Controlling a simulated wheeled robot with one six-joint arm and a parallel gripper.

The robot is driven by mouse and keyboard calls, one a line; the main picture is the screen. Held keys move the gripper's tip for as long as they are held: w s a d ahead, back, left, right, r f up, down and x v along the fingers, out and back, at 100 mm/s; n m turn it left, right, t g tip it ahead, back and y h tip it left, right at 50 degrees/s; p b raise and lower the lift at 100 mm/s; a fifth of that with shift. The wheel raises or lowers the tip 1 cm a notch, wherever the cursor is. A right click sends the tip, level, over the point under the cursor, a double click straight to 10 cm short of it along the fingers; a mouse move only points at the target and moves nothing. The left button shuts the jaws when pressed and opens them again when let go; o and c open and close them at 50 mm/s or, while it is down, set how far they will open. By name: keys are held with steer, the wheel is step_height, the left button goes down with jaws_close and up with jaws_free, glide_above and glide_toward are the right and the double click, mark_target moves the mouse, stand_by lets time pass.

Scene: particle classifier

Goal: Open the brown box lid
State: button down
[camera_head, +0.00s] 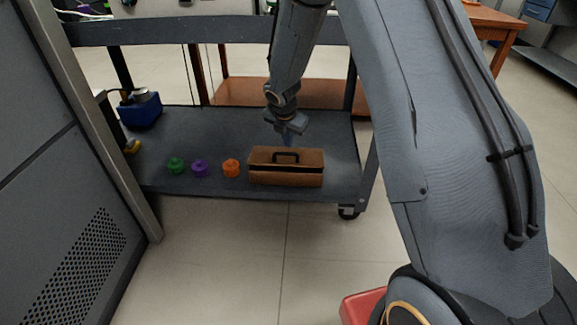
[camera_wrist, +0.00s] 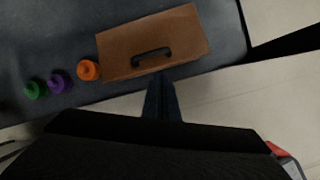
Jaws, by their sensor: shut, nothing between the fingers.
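The brown box (camera_head: 285,179) sits near the front edge of the cart's lower shelf. Its brown lid (camera_head: 260,154) carries a dark handle (camera_head: 286,153) and looks down on the box; a thin dark line shows between lid and front. In the wrist view the lid (camera_wrist: 185,33) and handle (camera_wrist: 152,57) show from above. My gripper (camera_head: 287,142) is shut and empty, pointing down above the box. In the wrist view its fingertips (camera_wrist: 160,78) appear just below the handle, near the box's front edge. I cannot tell whether they touch the box.
Orange (camera_head: 231,168), purple (camera_head: 199,168) and green (camera_head: 176,166) small objects stand in a row left of the box. A blue container (camera_head: 140,112) is at the shelf's back left. The cart's upper level (camera_head: 190,31) lies above the lower shelf (camera_head: 215,130). A grey cabinet (camera_head: 60,200) stands left.

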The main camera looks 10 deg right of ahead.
step_height(320, 180, down, 2)
steer(key=a+n+b, duration=0.2)
steer(key=n, duration=0.3)
steer(key=b, duration=0.4)
glide_toward(286, 165)
steer(key=shift+t, duration=0.3)
steer(key=x, duration=0.4)
steer(key=w+x, duration=0.1)
steer(key=x, duration=0.1)
steer(key=shift+d+r, duration=0.15)
steer(key=shift+r, duration=0.05)
steer(key=shift+d, duration=0.55)
steer(key=shift+a+r, duration=0.2)
steer(key=shift+a, duration=0.55)
steer(key=shift+w+d+r+p, duration=0.1)
steer(key=shift+d+p, duration=0.2)
steer(key=shift+p, duration=0.1)
steer(key=shift+w+r, duration=0.1)
